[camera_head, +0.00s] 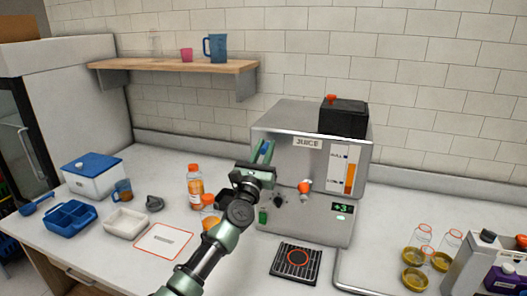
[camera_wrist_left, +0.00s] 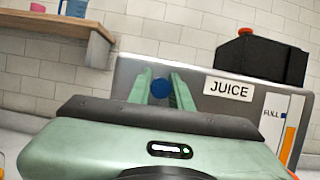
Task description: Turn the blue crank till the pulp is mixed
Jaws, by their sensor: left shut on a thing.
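The juicer (camera_head: 318,212) is a grey metal box with a JUICE label, a black hopper (camera_head: 343,119) on top and an upright gauge (camera_head: 350,174) filled with orange for much of its height. My left gripper (camera_head: 264,151) is at the upper left of the juicer's front. In the left wrist view its green fingers (camera_wrist_left: 161,84) are shut on the round blue crank knob (camera_wrist_left: 161,89). The rest of the crank is hidden behind my gripper. The pulp is not visible inside the juicer. My right gripper is not in view.
A small screen (camera_head: 342,207) on the juicer reads +3. An orange-capped bottle (camera_head: 195,187) stands left of my left arm. A drip grate (camera_head: 296,262) lies in front of the juicer. A shelf (camera_head: 175,66) hangs at upper left.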

